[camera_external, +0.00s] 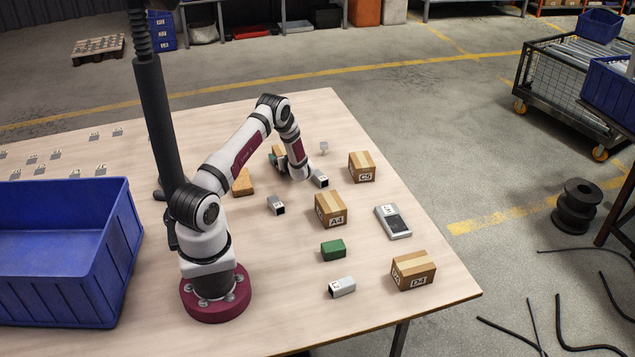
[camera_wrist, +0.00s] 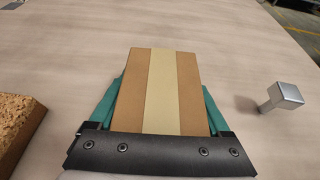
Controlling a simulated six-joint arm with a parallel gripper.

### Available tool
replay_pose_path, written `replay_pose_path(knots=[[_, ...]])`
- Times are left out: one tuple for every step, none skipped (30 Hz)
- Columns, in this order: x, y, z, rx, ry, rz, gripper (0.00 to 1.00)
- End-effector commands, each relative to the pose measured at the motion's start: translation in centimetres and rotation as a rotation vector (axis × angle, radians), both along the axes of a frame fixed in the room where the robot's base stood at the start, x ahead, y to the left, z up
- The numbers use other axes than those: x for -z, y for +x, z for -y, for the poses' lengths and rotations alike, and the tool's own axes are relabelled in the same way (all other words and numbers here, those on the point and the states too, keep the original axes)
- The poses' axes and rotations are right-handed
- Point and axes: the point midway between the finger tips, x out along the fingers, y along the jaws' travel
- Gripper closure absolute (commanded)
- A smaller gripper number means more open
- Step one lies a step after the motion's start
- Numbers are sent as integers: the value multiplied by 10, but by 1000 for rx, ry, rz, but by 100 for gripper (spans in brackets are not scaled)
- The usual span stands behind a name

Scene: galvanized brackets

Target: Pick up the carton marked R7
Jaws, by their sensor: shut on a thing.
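My gripper (camera_wrist: 160,115) is shut on a brown carton (camera_wrist: 131,90) with a pale tape strip, its green fingers on both sides. The carton also shows in part behind my gripper (camera_external: 284,161) in the external view (camera_external: 278,149). No marking on it can be read, so I cannot tell whether it is R7. I cannot tell whether it touches the table. Other cartons stand to the right: one marked C5 (camera_external: 362,167), one that looks like A4 (camera_external: 325,213), and one marked D4 (camera_external: 413,270).
A rough brown block (camera_wrist: 17,128) lies left of the held carton, a small metal piece (camera_wrist: 284,96) right. Metal tubes (camera_external: 342,287), a green block (camera_external: 333,249) and a grey device (camera_external: 393,221) occupy the table's right part. A blue bin (camera_external: 70,262) stands left.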

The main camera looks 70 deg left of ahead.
Motion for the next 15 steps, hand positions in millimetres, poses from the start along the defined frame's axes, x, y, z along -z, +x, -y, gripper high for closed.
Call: replay_pose_path(knots=[[0, 0, 0, 0, 0, 0, 83], [0, 0, 0, 0, 0, 0, 88], [0, 0, 0, 0, 1, 0, 89], [0, 0, 0, 0, 1, 0, 89], [0, 0, 0, 0, 1, 0, 89], [0, 0, 0, 0, 1, 0, 89], [0, 0, 0, 0, 1, 0, 89], [-1, 0, 0, 0, 1, 1, 89], [-1, 0, 0, 0, 1, 1, 89], [-3, 0, 0, 0, 1, 1, 89], [-5, 0, 0, 1, 1, 1, 89], [-8, 0, 0, 1, 2, 1, 89], [-11, 1, -1, 1, 2, 1, 89], [-16, 1, -1, 0, 2, 2, 89], [-21, 0, 0, 0, 1, 2, 89]])
